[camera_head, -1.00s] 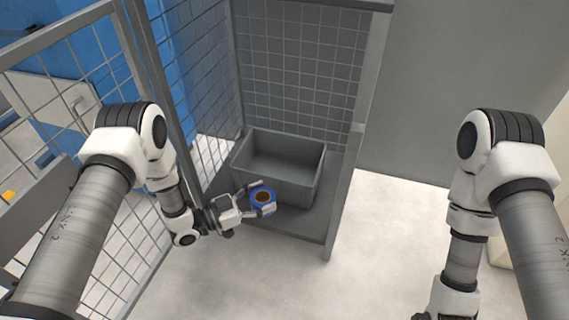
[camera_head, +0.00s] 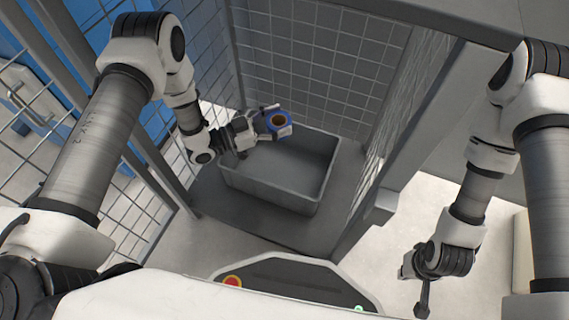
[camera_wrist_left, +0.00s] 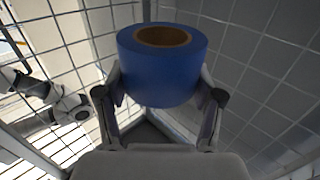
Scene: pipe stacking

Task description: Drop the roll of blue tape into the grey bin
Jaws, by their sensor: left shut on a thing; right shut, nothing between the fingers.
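The roll of blue tape (camera_head: 278,122) has a brown core. My left gripper (camera_head: 272,121) is shut on it and holds it above the grey bin, over its back left part as the head view shows. In the left wrist view the blue tape (camera_wrist_left: 162,66) sits between the two fingers of my left gripper (camera_wrist_left: 160,92). The grey bin (camera_head: 268,193) is an open box standing on a grey shelf. Its inside looks empty where I can see it; the arm hides its left back part. My right gripper (camera_head: 424,300) is shut and empty, low at the right.
The grey shelf (camera_head: 225,219) has wire mesh walls (camera_head: 320,70) at the back and sides. A grey post (camera_head: 402,140) stands right of the bin. A mesh panel (camera_head: 130,215) stands at the left. Pale floor shows at the lower right.

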